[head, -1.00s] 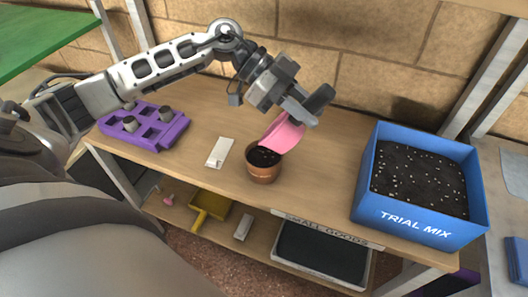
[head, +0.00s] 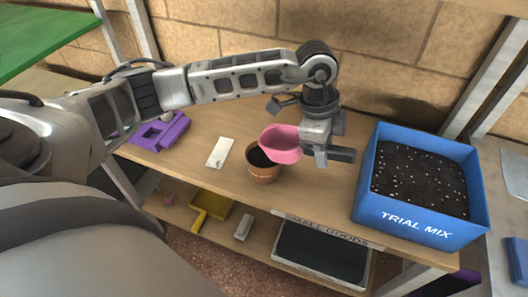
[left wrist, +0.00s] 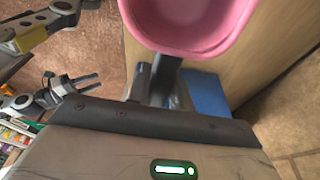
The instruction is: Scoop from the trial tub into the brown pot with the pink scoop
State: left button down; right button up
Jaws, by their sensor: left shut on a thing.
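My left gripper (head: 318,152) is shut on the pink scoop (head: 281,146) and holds it above the bench. The scoop's bowl is at the upper right of the brown pot (head: 264,174) and overlaps part of its rim. In the left wrist view, the visible inside of the scoop (left wrist: 190,28) is bare pink. Dark mix shows in the pot, partly hidden by the scoop. The blue trial tub (head: 415,218) stands at the right, holding dark mix with white specks. My right gripper (left wrist: 78,82) appears small in the left wrist view; its jaw state is unclear.
A yellow dustpan (head: 212,207) and a black tray (head: 318,255) are on the lower shelf. Bare bench lies between pot and tub.

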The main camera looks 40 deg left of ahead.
pick_arm(q)
notch_tip(320, 180, down, 3)
jog(key=y, duration=0.2)
jog(key=shift+d+y, duration=0.15)
jog(key=shift+y, duration=0.25)
jog(key=shift+w+r, duration=0.1)
jog(key=shift+r, duration=0.05)
jog(key=shift+r, duration=1.9)
